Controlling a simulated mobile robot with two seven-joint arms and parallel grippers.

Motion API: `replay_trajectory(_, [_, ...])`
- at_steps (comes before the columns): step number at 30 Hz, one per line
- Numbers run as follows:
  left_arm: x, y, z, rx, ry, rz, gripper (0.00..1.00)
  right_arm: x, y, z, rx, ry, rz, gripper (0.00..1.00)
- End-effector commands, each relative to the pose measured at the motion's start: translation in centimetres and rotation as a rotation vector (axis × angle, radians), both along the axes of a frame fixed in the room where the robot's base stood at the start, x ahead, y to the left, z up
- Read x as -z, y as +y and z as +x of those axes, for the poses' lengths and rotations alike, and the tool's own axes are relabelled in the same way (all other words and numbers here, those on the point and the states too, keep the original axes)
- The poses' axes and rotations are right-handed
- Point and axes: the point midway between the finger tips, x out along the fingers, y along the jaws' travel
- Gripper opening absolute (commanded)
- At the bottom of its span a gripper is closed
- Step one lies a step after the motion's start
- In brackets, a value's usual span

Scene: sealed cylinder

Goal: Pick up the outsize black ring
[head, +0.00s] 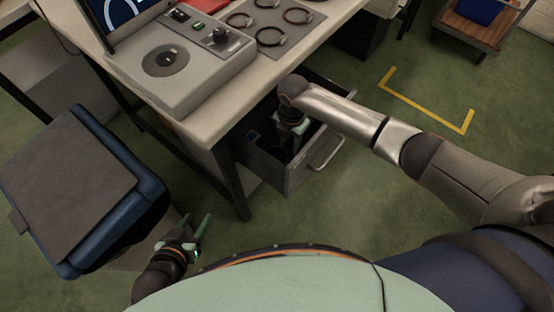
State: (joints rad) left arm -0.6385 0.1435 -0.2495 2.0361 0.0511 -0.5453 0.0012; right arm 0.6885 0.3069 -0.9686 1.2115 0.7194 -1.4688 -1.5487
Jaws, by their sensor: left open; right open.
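Several dark rings lie on a grey tray (256,39) on the bench; one is a front ring (270,44), and a right-hand ring (298,22) looks brownish. I cannot tell whether any of them is the outsize black ring. My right gripper (293,146) points down into the open drawer (283,181) under the bench; its fingertips are hard to make out against the dark inside, and I see nothing held. My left gripper (195,221) is open and empty, low over the floor near the blue bin, away from the rings.
A grey machine with a round plate (165,60) and a control box (216,40) stand on the bench (205,128). A wooden cart (480,30) stands at the back right. Yellow tape (425,108) marks open green floor.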

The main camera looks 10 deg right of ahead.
Motion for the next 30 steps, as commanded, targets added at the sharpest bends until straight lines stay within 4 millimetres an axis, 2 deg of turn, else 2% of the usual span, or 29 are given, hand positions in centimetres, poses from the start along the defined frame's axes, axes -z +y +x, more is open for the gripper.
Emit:
replay_trajectory(1, [0.5,0.1,-0.1,-0.001,0.001,0.001,0.50,1.4,0.1,-0.2,0.000,0.004,-0.001,0.44])
replay_trajectory(6, [1.4,0.2,-0.1,-0.002,0.000,0.004,0.50,4.3,0.1,-0.1,0.000,0.003,0.000,0.44])
replay_trajectory(14, [1.9,0.3,-0.1,-0.004,-0.002,0.004,0.50,6.4,0.2,-0.1,0.000,0.001,0.000,0.44])
replay_trajectory(21, [3.0,0.6,-0.2,-0.006,-0.003,0.008,0.50,10.0,0.7,-0.3,0.000,0.001,-0.001,0.44])
replay_trajectory(24, [3.3,0.8,-0.5,-0.007,0.004,0.013,0.50,10.7,0.7,-0.3,-0.001,0.001,-0.001,0.44])
replay_trajectory(30, [3.4,1.0,-0.7,-0.007,0.010,0.018,0.50,10.7,0.7,-0.3,-0.001,0.000,0.000,0.44])
